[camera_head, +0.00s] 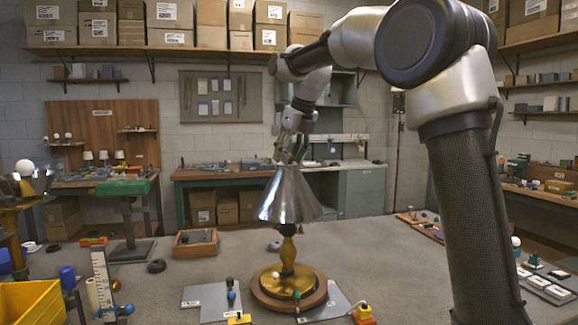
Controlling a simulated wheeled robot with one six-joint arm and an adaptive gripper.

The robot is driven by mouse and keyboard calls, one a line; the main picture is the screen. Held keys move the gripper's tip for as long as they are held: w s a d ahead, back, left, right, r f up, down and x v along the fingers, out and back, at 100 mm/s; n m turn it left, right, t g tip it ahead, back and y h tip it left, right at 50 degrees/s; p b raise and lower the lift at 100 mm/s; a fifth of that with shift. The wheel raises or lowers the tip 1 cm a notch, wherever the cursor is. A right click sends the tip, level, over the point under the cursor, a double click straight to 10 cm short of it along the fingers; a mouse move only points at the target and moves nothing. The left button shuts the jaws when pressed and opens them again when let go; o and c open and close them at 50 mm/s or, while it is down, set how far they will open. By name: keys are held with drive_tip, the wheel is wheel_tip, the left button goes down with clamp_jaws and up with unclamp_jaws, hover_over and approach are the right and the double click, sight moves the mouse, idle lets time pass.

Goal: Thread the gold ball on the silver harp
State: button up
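A silver cone shade (287,196) sits above a gold lamp stem (288,254) on a round wooden base (262,297). My gripper (288,158) points down at the narrow top of the shade, touching it or just above it. The fingers are small and dark here, so I cannot tell whether they are open or shut. I cannot make out the gold ball; it may be hidden between the fingers. The silver harp is not visible; the shade covers the space above the stem.
Grey plates (206,301) with small parts lie beside the base. A yellow bin (30,302) stands at the front left, with a wooden tray (195,249) behind. My arm crosses the right side. The grey surface between tray and base is mostly clear.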

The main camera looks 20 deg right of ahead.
drive_tip(key=shift+f, duration=0.3)
